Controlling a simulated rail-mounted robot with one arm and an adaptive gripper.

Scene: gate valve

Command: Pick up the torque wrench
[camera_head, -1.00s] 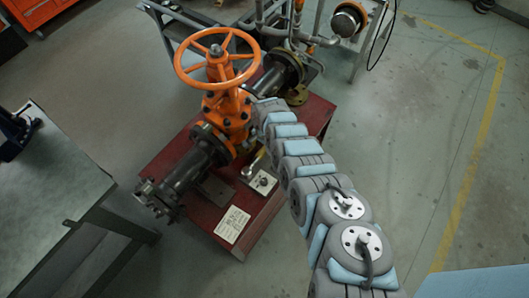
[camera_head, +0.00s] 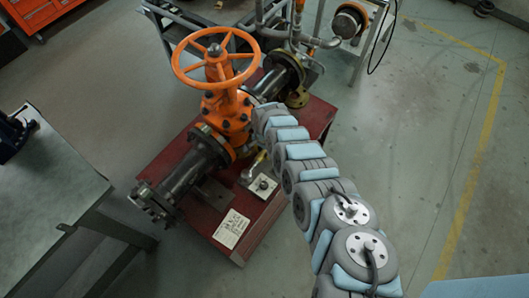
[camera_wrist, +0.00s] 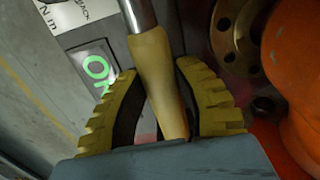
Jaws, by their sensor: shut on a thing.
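The torque wrench (camera_wrist: 160,75) shows in the wrist view as a tan, tapered handle with a bare metal shaft running up out of the picture. My gripper (camera_wrist: 156,70) has its two ribbed yellow fingers on either side of the handle and is shut on it. The handle's lower end runs down to the gripper's palm. The wrench's far end is outside the wrist view. In the head view my arm hides the gripper. A small yellowish piece (camera_head: 259,158) shows beside the arm there, too small to tell for certain.
An orange gate valve with a handwheel (camera_head: 215,62) stands close left of my arm on a red base (camera_head: 262,215). A white box (camera_head: 262,187) and label plate (camera_head: 232,229) are on the base. A green "OK" display (camera_wrist: 97,68) lies beside the wrench. A workbench (camera_head: 45,195) is at left.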

